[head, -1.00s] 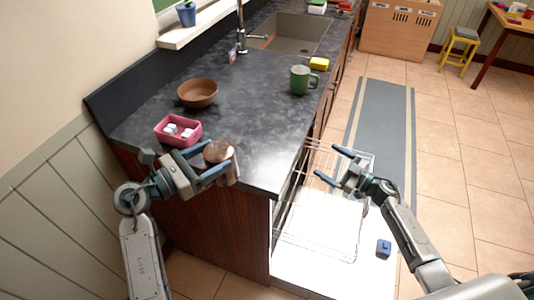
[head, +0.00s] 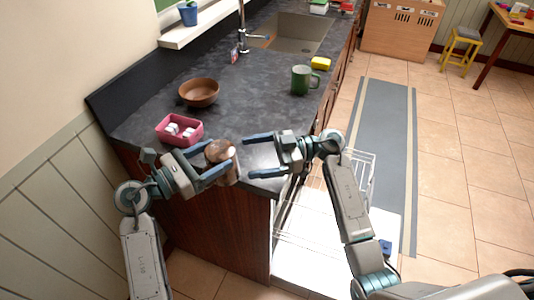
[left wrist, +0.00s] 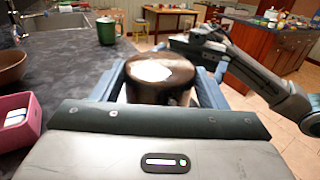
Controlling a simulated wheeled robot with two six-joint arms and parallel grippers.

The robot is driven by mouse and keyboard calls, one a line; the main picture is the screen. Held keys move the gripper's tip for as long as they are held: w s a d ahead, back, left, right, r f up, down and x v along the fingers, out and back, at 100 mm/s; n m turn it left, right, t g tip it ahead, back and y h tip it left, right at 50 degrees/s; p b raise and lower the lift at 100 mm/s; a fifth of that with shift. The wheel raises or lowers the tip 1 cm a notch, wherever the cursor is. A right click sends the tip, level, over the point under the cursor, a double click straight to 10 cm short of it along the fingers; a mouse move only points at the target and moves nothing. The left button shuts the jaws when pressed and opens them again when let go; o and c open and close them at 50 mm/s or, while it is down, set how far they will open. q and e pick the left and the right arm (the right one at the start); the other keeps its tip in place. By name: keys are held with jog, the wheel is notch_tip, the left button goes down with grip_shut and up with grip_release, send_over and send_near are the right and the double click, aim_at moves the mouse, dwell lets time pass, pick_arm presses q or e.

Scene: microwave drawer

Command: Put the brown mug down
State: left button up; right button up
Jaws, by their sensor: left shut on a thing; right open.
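The brown mug (head: 222,160) is between the fingers of my left gripper (head: 222,163), at the near edge of the dark countertop (head: 240,95). My left gripper is shut on it. In the left wrist view the mug (left wrist: 160,78) fills the space between the blue fingers. Whether its base touches the counter is hidden. My right gripper (head: 258,157) is open and empty, just right of the mug, with its blue fingers pointing left towards it over the counter's corner.
A pink box with white pieces (head: 179,130) and a brown bowl (head: 199,92) stand left on the counter. A green mug (head: 303,80), a yellow sponge (head: 321,63) and the sink (head: 297,35) lie farther back. A pulled-out wire rack (head: 362,170) is below right. The counter's middle is clear.

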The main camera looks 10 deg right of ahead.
aim_at(219, 161)
jog(key=a, duration=0.9)
jog(key=shift+w+a, duration=0.1)
jog(key=c, duration=1.1)
pick_arm(q)
jog(key=o, duration=1.3)
jog(key=shift+c, duration=0.2)
pick_arm(e)
jog(key=shift+c, duration=1.3)
pick_arm(q)
jog(key=shift+a, duration=0.15)
